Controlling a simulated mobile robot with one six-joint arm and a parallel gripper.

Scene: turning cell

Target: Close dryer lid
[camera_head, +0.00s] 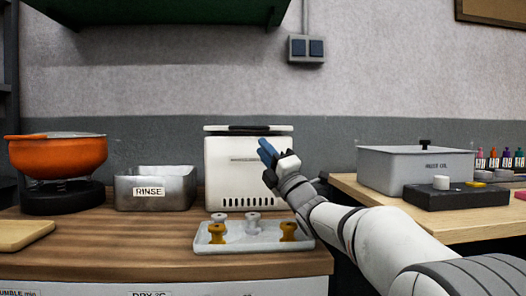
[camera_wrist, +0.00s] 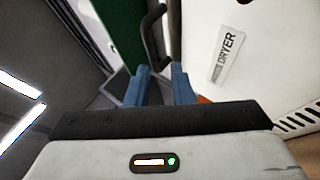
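The dryer (camera_head: 225,175) is a white box with vent slots low on its front, standing on the wooden counter. Its thin white lid (camera_head: 215,128) lies across the top with a black handle (camera_head: 249,128) at the front. I cannot tell whether the lid is fully down. My gripper (camera_head: 266,151) is in front of the dryer's upper right part, below the lid edge in the picture. In the wrist view, its blue fingers (camera_wrist: 160,84) are apart with nothing between them. The black handle (camera_wrist: 151,32) is beyond the fingertips, and the dryer's labelled front (camera_wrist: 205,45) is at right.
A tray (camera_head: 205,243) with several spool-shaped parts lies in front of the dryer. A metal rinse bin (camera_head: 155,190) and an orange bowl (camera_head: 58,153) stand to the left. A grey lidded box (camera_head: 410,172) is on the right table. A green shelf (camera_head: 160,12) hangs above.

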